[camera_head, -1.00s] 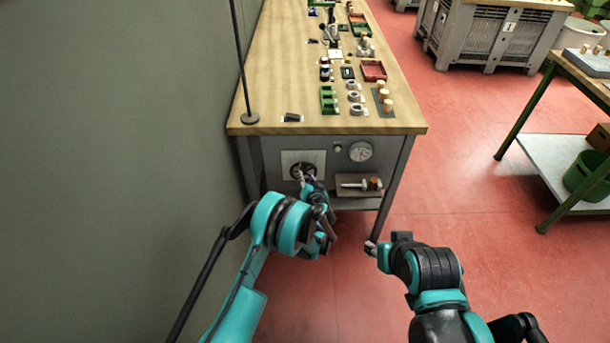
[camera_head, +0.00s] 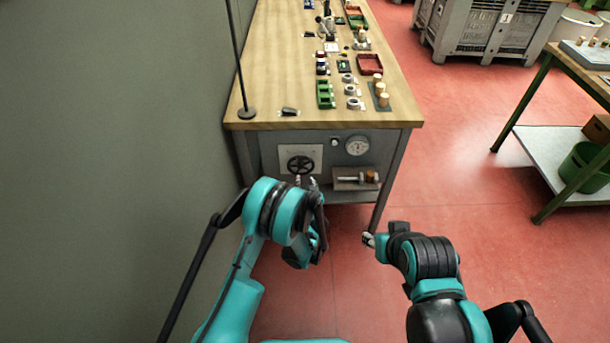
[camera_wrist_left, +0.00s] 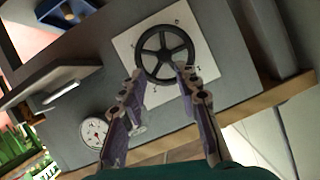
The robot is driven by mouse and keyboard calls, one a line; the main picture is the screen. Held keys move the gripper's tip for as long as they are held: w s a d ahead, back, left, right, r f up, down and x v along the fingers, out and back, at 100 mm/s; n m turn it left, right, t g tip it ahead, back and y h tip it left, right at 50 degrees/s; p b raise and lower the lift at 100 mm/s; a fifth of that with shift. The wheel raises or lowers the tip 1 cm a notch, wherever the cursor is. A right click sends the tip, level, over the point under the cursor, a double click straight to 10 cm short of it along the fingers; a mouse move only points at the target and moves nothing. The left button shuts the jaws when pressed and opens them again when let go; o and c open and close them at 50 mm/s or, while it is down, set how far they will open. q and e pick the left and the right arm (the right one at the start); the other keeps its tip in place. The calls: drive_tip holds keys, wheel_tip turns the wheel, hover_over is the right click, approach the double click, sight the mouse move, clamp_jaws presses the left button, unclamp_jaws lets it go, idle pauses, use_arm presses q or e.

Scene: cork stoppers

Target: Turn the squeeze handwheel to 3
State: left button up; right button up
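The black squeeze handwheel (camera_head: 300,165) sits on a pale square plate (camera_head: 314,152) on the bench's front panel. It also shows in the left wrist view (camera_wrist_left: 165,53), with small marks around it on the plate; I cannot read them. My left gripper (camera_head: 306,182) is just below and in front of the wheel in the head view. In the wrist view its two fingers (camera_wrist_left: 160,80) are spread apart with nothing held between them, near the wheel's rim. My right gripper (camera_head: 368,240) is away from the bench, low and to the right; its fingers are too small to judge.
A round gauge (camera_head: 357,145) is right of the wheel, above a small shelf (camera_head: 352,186) holding a corked piece. The wooden benchtop (camera_head: 290,60) carries trays and corks. A wall (camera_head: 110,130) stands close on the left. Red floor (camera_head: 450,170) is open on the right.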

sight(301, 167)
use_arm(q)
drive_tip(key=w+f, duration=0.1)
drive_tip(key=w, duration=0.1)
drive_tip(key=w+a+n+h+b, duration=0.1)
drive_tip(key=w, duration=0.2)
drive_tip(key=w+f+n, duration=0.1)
drive_tip(key=w, duration=0.2)
drive_tip(key=shift+a+f+b, duration=0.25)
drive_tip(key=shift+f+b, duration=0.05)
drive_tip(key=shift+b, duration=0.1)
drive_tip(key=shift+w+f, duration=0.1)
drive_tip(key=shift+w, duration=0.25)
use_arm(e)
drive_tip(key=shift+f, duration=0.6)
use_arm(q)
clamp_jaws()
